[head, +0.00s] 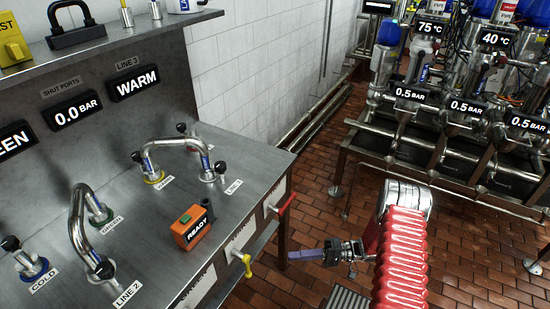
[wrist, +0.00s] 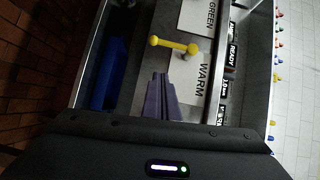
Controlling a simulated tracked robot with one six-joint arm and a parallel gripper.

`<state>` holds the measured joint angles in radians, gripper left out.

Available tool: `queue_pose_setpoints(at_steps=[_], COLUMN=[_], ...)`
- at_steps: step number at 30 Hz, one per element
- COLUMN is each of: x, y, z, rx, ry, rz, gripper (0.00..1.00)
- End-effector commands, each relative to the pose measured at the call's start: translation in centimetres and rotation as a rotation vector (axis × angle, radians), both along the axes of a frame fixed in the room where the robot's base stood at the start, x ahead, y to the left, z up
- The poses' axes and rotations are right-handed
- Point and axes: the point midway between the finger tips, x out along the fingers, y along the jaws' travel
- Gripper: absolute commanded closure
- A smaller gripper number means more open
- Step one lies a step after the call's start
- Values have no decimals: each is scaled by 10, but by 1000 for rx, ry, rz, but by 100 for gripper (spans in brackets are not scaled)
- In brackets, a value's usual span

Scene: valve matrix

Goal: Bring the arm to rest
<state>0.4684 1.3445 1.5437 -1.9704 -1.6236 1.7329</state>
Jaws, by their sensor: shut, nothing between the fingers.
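My arm (head: 402,255), in a ribbed red sleeve, stands at the lower right of the head view, to the right of the steel bench. My gripper (head: 293,254) reaches left from it towards the bench front, above the brick floor. In the wrist view, my gripper (wrist: 160,77) shows as two purple-grey fingers close together, with nothing held. The fingers point towards the bench front, just short of a yellow T-handle (wrist: 174,45). In the head view, a gap shows between my fingertips and the yellow handle (head: 246,261).
A red handle (head: 285,203) sticks out from the bench (head: 140,205) near its right corner. Bent pipes and an orange READY box (head: 192,228) stand on top. Metal tanks and frames (head: 450,140) fill the back right. Brick floor (head: 310,190) lies open between.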

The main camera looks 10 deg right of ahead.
Motion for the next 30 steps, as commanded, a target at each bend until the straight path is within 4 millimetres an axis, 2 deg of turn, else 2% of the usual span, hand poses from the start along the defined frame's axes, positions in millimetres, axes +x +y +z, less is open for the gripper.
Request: queue_pose_setpoints(at_steps=[7, 11, 17, 21, 24, 30], x=[1, 16, 43, 62, 76, 98], y=[0, -5, -21, -46, -69, -120], z=[-6, -32, -85, -107, -112, -101], rx=[-27, -144, -387, -580, -725, -1017], ry=[-63, -172, -294, -352, -386, -419], rz=[-2, -50, -179, -253, -292, -339], gripper=[100, 100, 100, 100, 100, 100])
